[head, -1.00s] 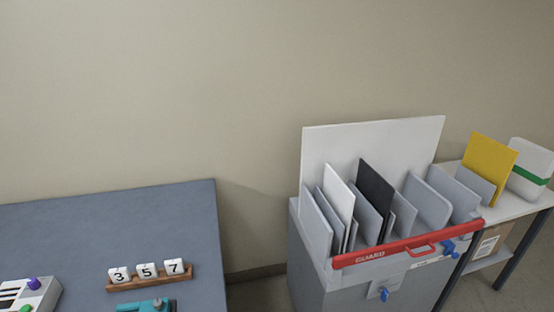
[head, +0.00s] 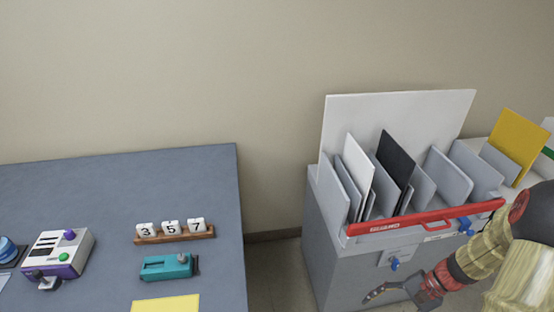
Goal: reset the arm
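My arm (head: 480,260) reaches in from the lower right in the head view, with a cream-coloured sleeve and red joints. My gripper (head: 388,292) is at its end, low in the picture, in front of the grey cabinet (head: 330,245). One dark curved finger shows, pointing left. The rest of the gripper is hard to make out near the bottom edge, so I cannot tell whether it is open or shut. I see nothing held in it.
The cabinet holds several upright panels behind a red guard bar (head: 425,220). A yellow board (head: 519,146) stands on the side table at right. The blue-grey table (head: 110,190) at left carries number blocks (head: 171,227), a teal device (head: 166,267) and a control box (head: 58,252).

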